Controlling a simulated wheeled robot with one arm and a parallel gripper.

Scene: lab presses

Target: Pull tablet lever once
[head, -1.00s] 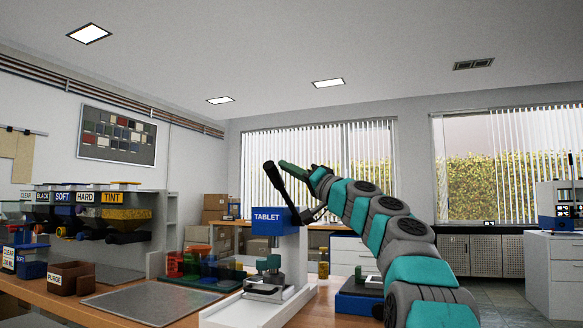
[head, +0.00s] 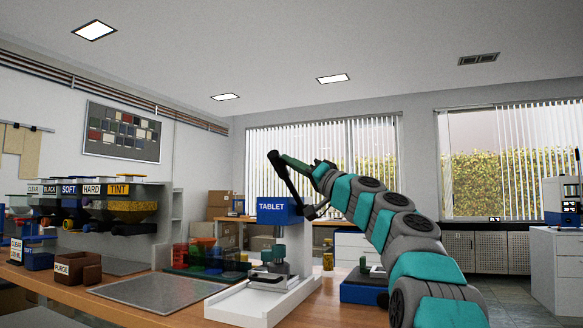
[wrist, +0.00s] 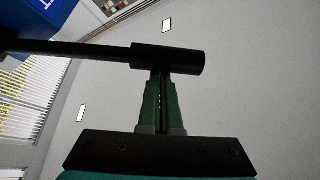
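The tablet press (head: 272,207) is a blue head with a TABLET label on a white stand, on the wooden bench. Its black lever (head: 286,178) rises up and left from the head's right side and ends in a thick black grip. My gripper (head: 284,157) is at the lever's upper end, just right of the grip. In the wrist view, the lever's grip (wrist: 185,60) lies crosswise over the tips of my green fingers (wrist: 161,75). The fingers are together with only a thin gap, and the grip does not look to be between them. Whether they touch it is unclear.
A grey plate (head: 160,295) and a brown PURGE bin (head: 78,268) lie left of the press. Labelled hoppers (head: 115,200) stand further left. A rack of coloured pieces (head: 205,258) is behind the plate.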

